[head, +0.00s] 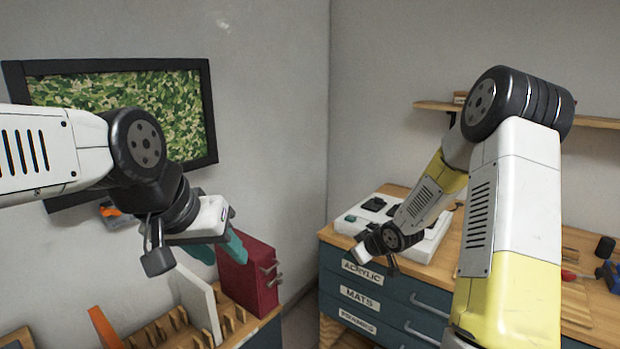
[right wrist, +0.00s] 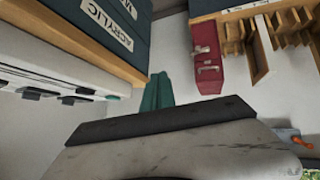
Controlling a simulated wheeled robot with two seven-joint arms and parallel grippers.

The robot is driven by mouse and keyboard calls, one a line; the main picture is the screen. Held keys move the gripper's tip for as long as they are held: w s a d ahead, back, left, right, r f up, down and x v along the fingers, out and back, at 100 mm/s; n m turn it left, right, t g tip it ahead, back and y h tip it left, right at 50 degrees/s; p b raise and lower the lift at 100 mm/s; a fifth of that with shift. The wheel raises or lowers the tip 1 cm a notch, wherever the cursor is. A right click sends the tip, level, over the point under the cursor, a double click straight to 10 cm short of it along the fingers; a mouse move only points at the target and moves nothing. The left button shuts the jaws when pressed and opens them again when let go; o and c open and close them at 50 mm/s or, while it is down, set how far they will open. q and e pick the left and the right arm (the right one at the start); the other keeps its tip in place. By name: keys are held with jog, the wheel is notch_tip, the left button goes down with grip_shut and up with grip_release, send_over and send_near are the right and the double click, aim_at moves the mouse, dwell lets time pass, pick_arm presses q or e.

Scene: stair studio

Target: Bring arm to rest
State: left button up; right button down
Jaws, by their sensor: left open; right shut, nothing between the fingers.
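My left arm reaches in from the left in the head view. Its gripper (head: 221,251) has teal fingers spread apart, with nothing seen between them. It hangs in front of the wall, close to a dark red box (head: 250,277). My right arm bends down from the upper right. Its wrist is in front of the wooden-topped drawer cabinet (head: 396,190), and its fingers cannot be made out there. In the right wrist view the teal fingers of my right gripper (right wrist: 158,91) are together and empty.
A white panel device (head: 436,246) lies on the cabinet top. The cabinet's drawers carry labels such as ACRYLIC. A wooden slotted rack (head: 181,325) with a white board stands at the lower left. A camouflage-patterned framed panel (head: 212,112) hangs on the wall. A shelf (head: 436,106) is behind my right arm.

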jog(key=s+d+r+m+h, duration=0.2)
jog(key=s+r, duration=0.4)
jog(key=r, duration=0.2)
jog(key=s+d+r+m+h, duration=0.25)
jog(key=s+r, duration=0.25)
jog(key=r, duration=0.4)
jog(key=s+a+r+m+g+y, duration=0.1)
jog(key=s+r, duration=0.2)
jog(key=s, duration=0.7)
jog(key=s+a+r+m+g+y, duration=0.1)
jog(key=s+r+m, duration=0.1)
jog(key=s, duration=0.9)
jog(key=shift+s+a+r, duration=0.2)
jog(key=shift+a+r, duration=0.15)
jog(key=shift+r, duration=0.35)
jog(key=shift+w+m, duration=0.2)
jog(key=shift+m, duration=0.05)
